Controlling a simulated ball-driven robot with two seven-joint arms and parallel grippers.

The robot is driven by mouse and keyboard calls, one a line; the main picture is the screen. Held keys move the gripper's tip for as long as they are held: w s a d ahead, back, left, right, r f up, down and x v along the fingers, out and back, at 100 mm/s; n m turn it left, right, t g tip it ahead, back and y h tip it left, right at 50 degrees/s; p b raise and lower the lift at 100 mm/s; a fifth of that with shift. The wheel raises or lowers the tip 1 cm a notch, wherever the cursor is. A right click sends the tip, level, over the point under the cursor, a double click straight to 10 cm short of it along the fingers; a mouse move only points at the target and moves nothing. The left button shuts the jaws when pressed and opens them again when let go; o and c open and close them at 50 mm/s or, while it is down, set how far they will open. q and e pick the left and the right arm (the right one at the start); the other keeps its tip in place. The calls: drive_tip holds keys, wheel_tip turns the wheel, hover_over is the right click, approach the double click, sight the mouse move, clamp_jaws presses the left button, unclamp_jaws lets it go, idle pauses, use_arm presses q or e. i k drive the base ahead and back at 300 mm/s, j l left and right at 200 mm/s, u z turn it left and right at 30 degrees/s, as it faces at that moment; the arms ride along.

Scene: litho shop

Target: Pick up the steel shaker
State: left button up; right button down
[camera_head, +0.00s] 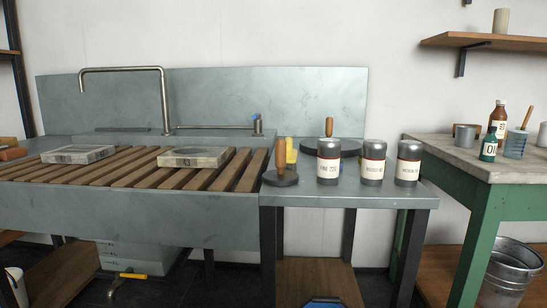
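Three grey metal shakers with domed lids and pale labels stand upright in a row on the grey side table (350,196). The left one (328,147) is the largest, and its label seems to read "FINE 220". The middle one (373,149) and the right one (408,151) are a little smaller, with labels too small to read surely. Gaps show between all three. Neither of my grippers is in view.
A dark disc with a wooden handle (281,179) stands left of the shakers, and another wooden-handled disc (346,148) is behind them. A slatted sink (130,215) fills the left. A green-legged table (490,165) with bottles and cups stands at right.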

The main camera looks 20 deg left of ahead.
sight(374, 156)
drive_tip(key=i+j+u, duration=0.1)
drive_tip(key=i+j, duration=0.25)
drive_tip(key=i, duration=0.15)
drive_tip(key=i+j+u, duration=0.15)
drive_tip(key=i, duration=0.35)
drive_tip(key=j, duration=0.1)
